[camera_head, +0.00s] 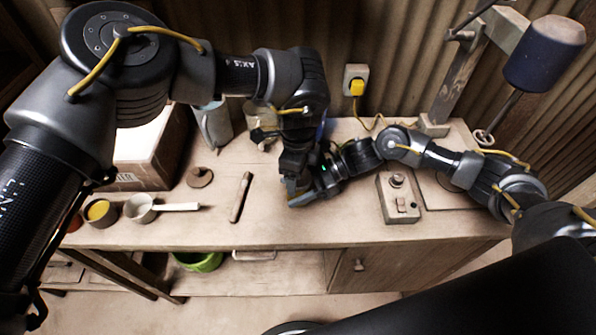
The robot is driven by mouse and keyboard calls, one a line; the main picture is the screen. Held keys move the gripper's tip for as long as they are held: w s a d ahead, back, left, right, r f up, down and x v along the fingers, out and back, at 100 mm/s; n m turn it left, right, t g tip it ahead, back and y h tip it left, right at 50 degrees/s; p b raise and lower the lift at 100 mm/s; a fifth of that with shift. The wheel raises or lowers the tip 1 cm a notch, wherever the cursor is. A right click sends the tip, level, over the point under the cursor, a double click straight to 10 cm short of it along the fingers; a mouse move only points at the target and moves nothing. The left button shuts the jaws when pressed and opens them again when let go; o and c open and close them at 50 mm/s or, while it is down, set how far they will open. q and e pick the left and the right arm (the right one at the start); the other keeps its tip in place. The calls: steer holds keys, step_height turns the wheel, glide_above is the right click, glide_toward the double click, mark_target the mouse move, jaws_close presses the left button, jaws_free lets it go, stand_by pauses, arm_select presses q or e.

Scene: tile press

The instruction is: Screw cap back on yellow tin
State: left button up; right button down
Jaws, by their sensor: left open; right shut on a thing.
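A small yellowish-brown thing (291,187) shows at the grippers in the middle of the table; it may be the yellow tin, but most of it is hidden. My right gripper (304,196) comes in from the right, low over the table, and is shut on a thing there. My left gripper (295,180) points down from above at the same spot and is open. The two grippers overlap in the picture, so I cannot tell whether the left one touches anything. I cannot make out the cap.
Left of the grippers lie a wooden stick (240,197), a brown disc (199,177), a pan (140,209) and a cup with yellow inside (100,212). The front middle is clear.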

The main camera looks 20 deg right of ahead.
arm_select(q)
steer(key=shift+d+r, duration=0.1)
steer(key=shift+r, duration=2.15)
steer(key=shift+c, duration=0.8)
steer(key=shift+s+d+r, duration=0.1)
steer(key=shift+s+d, duration=0.05)
steer(key=shift+d, duration=0.05)
steer(key=shift+c, duration=0.6)
steer(key=shift+s+d+r+n, duration=0.1)
steer(key=shift+d+r+n, duration=0.15)
steer(key=shift+r+n, duration=0.45)
steer(key=shift+n, duration=0.5)
steer(key=n, duration=0.2)
steer(key=r+n, duration=0.1)
steer(key=n, duration=0.1)
steer(key=shift+r, duration=0.1)
steer(key=n, duration=0.4)
steer(key=shift+a+r, duration=0.3)
steer(key=shift+w+a+n, duration=0.15)
steer(key=shift+w+n, duration=0.05)
steer(key=shift+n, duration=1)
